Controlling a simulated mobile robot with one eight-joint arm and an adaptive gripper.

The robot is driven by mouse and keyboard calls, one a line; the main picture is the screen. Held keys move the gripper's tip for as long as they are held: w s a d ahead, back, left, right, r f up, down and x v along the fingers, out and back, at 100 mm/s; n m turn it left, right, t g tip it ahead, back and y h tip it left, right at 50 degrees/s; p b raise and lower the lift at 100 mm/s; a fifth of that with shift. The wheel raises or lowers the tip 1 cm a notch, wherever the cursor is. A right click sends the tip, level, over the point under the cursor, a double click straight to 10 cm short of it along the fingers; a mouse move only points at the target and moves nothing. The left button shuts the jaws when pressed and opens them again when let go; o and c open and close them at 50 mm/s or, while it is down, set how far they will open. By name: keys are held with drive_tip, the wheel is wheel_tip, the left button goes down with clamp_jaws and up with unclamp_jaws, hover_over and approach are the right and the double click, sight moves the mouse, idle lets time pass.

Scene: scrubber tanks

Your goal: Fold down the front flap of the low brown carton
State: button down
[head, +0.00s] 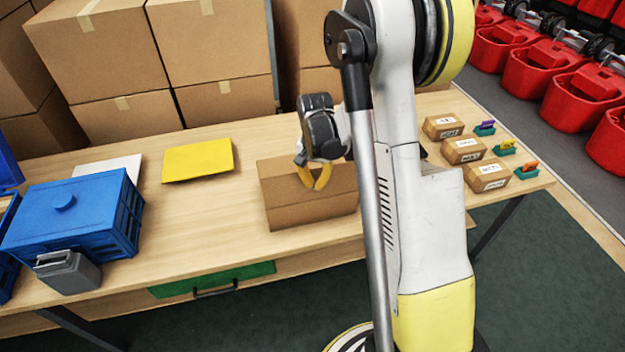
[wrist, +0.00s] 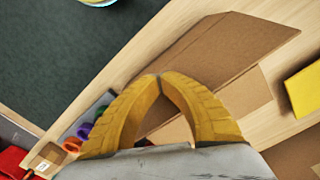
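The low brown carton (head: 310,217) stands on the wooden table near its front edge, at the middle of the head view. My gripper (head: 320,184) is over its upper part, with the yellow fingers pointing down. In the wrist view the fingertips (wrist: 158,78) meet, with nothing seen between them. A broad brown panel of the carton (wrist: 228,42) lies beyond the fingertips, and a smaller flap (wrist: 246,92) shows to the right. My fingers and palm hide part of the carton. I cannot tell whether the fingertips touch the cardboard, or the front flap's exact angle.
A blue crate (head: 110,232), a grey bin (head: 70,272) and a yellow panel (head: 198,160) are on the left. Small labelled boxes (head: 464,151) and coloured holders (head: 504,148) stand on the right. Large cartons (head: 95,50) are stacked behind. Table around the low carton's left is clear.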

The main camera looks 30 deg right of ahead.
sight(310, 170)
drive_tip(key=shift+w+d+r, duration=0.1)
drive_tip(key=shift+w+d, duration=0.05)
drive_tip(key=shift+w, duration=0.4)
drive_tip(key=shift+w+d, duration=0.2)
drive_tip(key=shift+w, duration=0.5)
drive_tip(key=shift+w+d, duration=0.2)
drive_tip(key=shift+w, duration=0.45)
drive_tip(key=shift+w+d, duration=0.2)
drive_tip(key=shift+w, duration=0.5)
drive_tip(key=shift+w+d+f+b, duration=0.2)
drive_tip(key=shift+w+f+b, duration=0.4)
drive_tip(key=shift+f, duration=0.05)
drive_tip(key=shift+w+d+f+b, duration=0.15)
drive_tip(key=shift+w+f+b, duration=0.45)
drive_tip(key=shift+f, duration=0.2)
drive_tip(key=shift+f+b, duration=1.35)
drive_tip(key=shift+f, duration=0.2)
drive_tip(key=shift+r, duration=0.1)
